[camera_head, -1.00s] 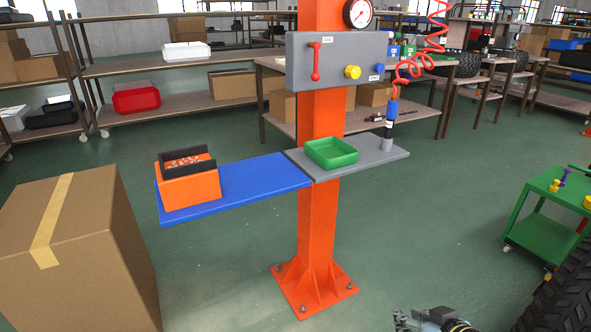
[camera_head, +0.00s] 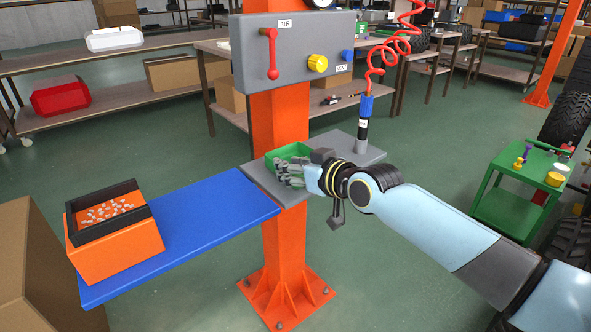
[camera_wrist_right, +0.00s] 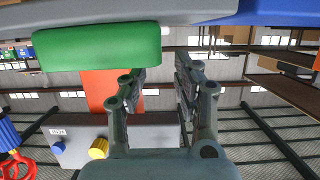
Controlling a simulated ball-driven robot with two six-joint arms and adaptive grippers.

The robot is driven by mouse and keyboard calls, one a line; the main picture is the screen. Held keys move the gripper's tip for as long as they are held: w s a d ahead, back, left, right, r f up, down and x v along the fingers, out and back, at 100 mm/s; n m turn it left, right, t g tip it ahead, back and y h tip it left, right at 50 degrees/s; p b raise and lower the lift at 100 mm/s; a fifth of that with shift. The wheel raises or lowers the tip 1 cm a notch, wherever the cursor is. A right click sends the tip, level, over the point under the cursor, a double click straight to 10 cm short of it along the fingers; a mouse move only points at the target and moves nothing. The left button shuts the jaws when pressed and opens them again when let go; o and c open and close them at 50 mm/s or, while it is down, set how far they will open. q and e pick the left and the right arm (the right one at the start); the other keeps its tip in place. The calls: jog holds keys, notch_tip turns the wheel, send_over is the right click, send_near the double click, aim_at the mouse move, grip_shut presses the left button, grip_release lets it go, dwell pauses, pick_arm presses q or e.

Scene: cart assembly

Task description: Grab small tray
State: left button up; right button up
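The small green tray (camera_head: 290,151) sits on the grey shelf (camera_head: 345,146) on the orange post. My right gripper (camera_head: 289,173) is in front of the tray and hides part of it in the head view. In the right wrist view the tray (camera_wrist_right: 96,47) shows at the upper left. The fingers of my right gripper (camera_wrist_right: 157,76) are spread, with nothing between them. I cannot tell whether the right gripper touches the tray. My left gripper is not in view.
A blue shelf (camera_head: 190,224) to the left holds an orange box (camera_head: 118,255) with a black tray (camera_head: 136,186) of small parts. A tool (camera_head: 363,134) on a red coiled hose stands on the grey shelf. A green cart (camera_head: 509,213) is at the right.

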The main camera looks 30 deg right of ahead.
jog(key=shift+w+f, duration=0.2)
jog(key=shift+w, duration=0.1)
jog(key=b+x, duration=0.1)
jog(key=x, duration=0.3)
jog(key=shift+w+f+b, duration=0.1)
jog(key=shift+f+b, duration=0.3)
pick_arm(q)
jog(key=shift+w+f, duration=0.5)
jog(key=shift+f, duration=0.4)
pick_arm(e)
jog(key=shift+r, duration=0.1)
jog(key=shift+c, duration=0.2)
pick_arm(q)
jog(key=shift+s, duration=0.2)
pick_arm(e)
grip_shut()
